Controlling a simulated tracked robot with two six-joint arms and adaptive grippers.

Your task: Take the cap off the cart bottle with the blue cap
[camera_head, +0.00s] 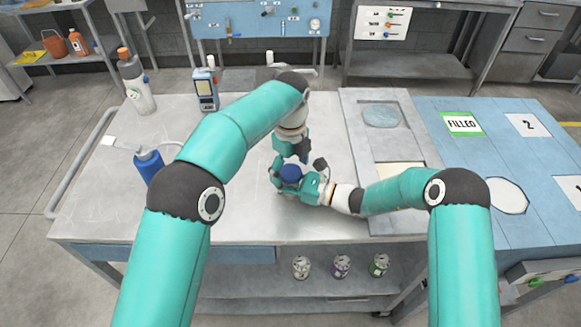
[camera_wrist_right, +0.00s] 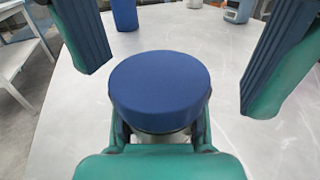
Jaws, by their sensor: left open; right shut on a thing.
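The blue cap (camera_head: 290,172) sits on the cart bottle, in the middle of the metal cart top. In the right wrist view the cap (camera_wrist_right: 160,82) is large and level, with only a little of the bottle showing beneath it. My right gripper (camera_head: 300,188) comes in from the right and is shut on the bottle below the cap; its fingers (camera_wrist_right: 160,138) flank the bottle in the wrist view. My left gripper (camera_head: 296,160) is above, pointing down and open. In the wrist view its two fingers stand left and right of the cap, apart from it. Most of the bottle is hidden.
A recessed tray (camera_head: 365,150) and blue table (camera_head: 480,180) lie right. Several cans stand on the lower shelf (camera_head: 255,283).

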